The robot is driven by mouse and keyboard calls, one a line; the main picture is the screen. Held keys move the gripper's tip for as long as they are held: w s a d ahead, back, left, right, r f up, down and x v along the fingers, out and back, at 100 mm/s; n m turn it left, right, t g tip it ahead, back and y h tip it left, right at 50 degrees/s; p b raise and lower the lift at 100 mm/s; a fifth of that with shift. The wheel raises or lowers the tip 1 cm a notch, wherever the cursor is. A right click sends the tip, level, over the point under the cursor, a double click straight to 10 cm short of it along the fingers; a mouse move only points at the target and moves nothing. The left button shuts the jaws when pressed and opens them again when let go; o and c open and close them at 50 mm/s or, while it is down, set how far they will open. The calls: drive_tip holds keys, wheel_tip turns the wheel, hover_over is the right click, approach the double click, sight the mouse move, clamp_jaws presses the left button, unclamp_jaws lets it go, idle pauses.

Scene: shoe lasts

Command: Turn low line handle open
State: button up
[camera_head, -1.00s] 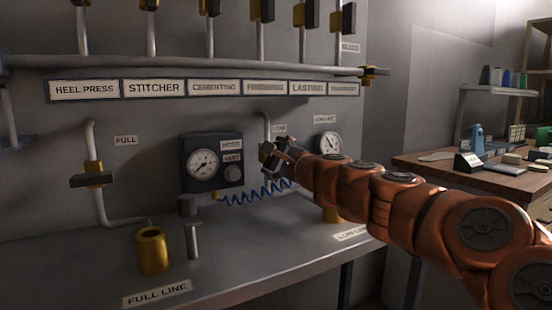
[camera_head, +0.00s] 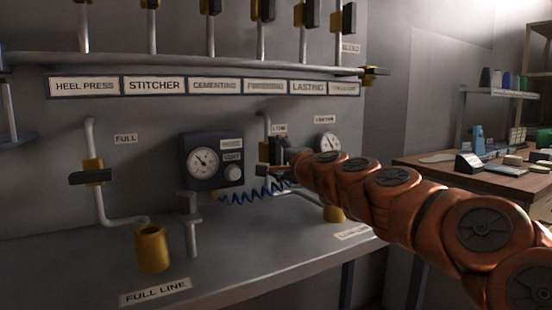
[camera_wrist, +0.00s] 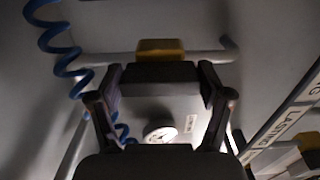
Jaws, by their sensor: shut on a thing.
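The low line valve has a yellow body (camera_head: 263,151) on a grey pipe beside the LOW label (camera_head: 280,128). Its dark bar handle (camera_wrist: 160,73) lies across the wrist view in front of the yellow body (camera_wrist: 160,47). My gripper (camera_head: 278,162) is at this valve, and in the wrist view its two fingers (camera_wrist: 162,78) stand at either end of the bar, shut on it. In the head view my gripper and arm partly hide the handle.
The FULL valve (camera_head: 92,172) is on the left, its dark handle level. A gauge box (camera_head: 212,160) with a blue coiled hose (camera_head: 250,195) sits just left of my gripper. A shelf rail (camera_head: 190,67) with several valves runs above. A workbench (camera_head: 490,175) stands right.

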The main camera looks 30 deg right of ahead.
idle(0.3)
drive_tip(key=o, duration=1.1)
drive_tip(key=m+p, duration=0.1)
drive_tip(key=m, duration=0.2)
drive_tip(key=shift+r, duration=0.15)
drive_tip(key=m, duration=0.5)
drive_tip(key=shift+p, duration=0.4)
drive_tip(key=m, duration=0.5)
drive_tip(key=shift+d+m, duration=0.1)
drive_tip(key=shift+m, duration=0.2)
drive_tip(key=m, duration=0.4)
drive_tip(key=shift+d, duration=0.1)
